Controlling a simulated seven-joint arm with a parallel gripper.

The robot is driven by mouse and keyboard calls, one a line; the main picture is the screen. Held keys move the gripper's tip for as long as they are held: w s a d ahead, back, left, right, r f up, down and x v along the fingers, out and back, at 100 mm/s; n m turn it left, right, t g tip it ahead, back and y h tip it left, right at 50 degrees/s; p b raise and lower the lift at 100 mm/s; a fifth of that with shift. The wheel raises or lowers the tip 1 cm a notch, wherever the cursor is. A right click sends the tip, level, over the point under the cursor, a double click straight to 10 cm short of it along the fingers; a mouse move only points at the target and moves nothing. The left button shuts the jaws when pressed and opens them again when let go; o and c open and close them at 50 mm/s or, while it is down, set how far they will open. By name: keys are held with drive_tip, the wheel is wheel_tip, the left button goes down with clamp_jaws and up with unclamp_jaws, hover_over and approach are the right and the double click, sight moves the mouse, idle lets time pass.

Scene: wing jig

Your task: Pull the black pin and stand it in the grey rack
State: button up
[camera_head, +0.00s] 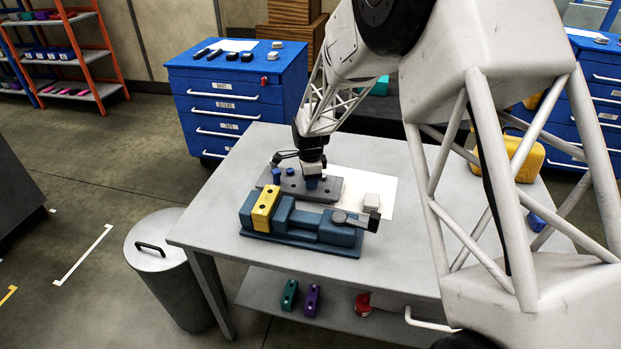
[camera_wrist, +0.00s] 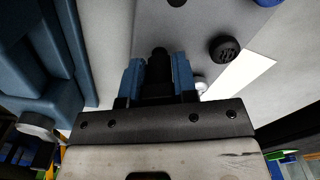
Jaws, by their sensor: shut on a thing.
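My gripper (camera_head: 312,181) is over the right part of the grey rack (camera_head: 297,188). In the wrist view its two blue fingers (camera_wrist: 157,80) are shut on the black pin (camera_wrist: 158,68), which stands between them. The grey rack (camera_wrist: 190,40) lies beneath in that view. I cannot tell whether the pin's lower end is in a hole or just above the rack. A blue pin (camera_head: 276,176) stands in the rack's left part. A round dark knob or pin head (camera_wrist: 224,49) shows on the rack in the wrist view.
A blue jig (camera_head: 335,233) with a yellow block (camera_head: 264,210) lies in front of the rack. The table's left (camera_head: 215,215) is clear. A bin (camera_head: 158,240) stands at its left edge.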

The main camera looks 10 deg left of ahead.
drive_tip(key=shift+f, duration=0.25)
drive_tip(key=shift+f, duration=0.3)
drive_tip(key=o, duration=1)
drive_tip(key=shift+r, duration=0.1)
drive_tip(key=shift+r, duration=3.75)
drive_tip(key=shift+r, duration=3.5)
